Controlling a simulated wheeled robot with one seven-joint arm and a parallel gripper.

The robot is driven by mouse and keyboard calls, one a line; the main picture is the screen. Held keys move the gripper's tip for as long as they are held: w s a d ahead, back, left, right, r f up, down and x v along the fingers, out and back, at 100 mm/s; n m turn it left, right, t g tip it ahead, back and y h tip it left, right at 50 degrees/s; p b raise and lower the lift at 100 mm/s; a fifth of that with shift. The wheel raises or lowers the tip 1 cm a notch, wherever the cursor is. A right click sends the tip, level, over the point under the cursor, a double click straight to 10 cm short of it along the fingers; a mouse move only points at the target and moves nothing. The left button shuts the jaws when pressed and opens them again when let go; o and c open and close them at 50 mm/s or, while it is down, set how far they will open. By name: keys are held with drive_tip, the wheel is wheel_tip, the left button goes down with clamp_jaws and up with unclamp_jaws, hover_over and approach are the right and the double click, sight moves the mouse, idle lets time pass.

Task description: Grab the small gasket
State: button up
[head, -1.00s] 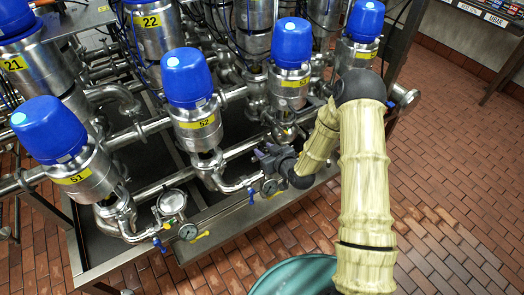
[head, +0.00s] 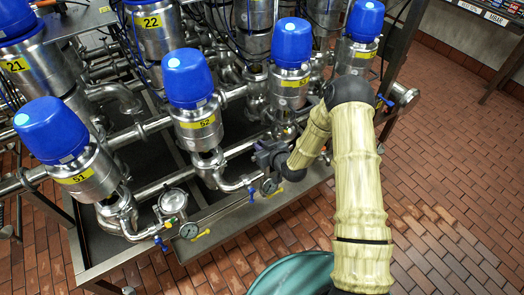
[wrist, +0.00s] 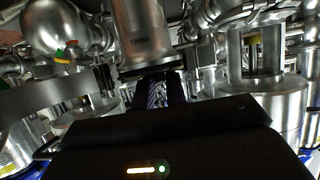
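I cannot make out the small gasket in either view. My gripper (head: 268,156) is in among the pipes at the front edge of the valve rack (head: 235,207), right of the valve marked 52 (head: 197,125). In the wrist view, the dark fingers of my gripper (wrist: 163,92) reach in below a steel cylinder (wrist: 143,35). The fingers look close together, with a striped patch between them. I cannot tell whether they hold anything, and the gap between the fingertips is unclear.
Blue-capped valves, such as the one marked 51 (head: 65,150), and steel pipes crowd the rack. Round gauges (head: 173,201) and small blue-handled taps (head: 251,193) sit along its front. Pipework surrounds the fingers closely. The brick floor (head: 440,215) to the right is open.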

clamp_jaws()
drive_tip(key=shift+r, duration=0.1)
wheel_tip(320, 180, up, 10)
drive_tip(key=b, duration=0.1)
idle(0.4)
idle(0.4)
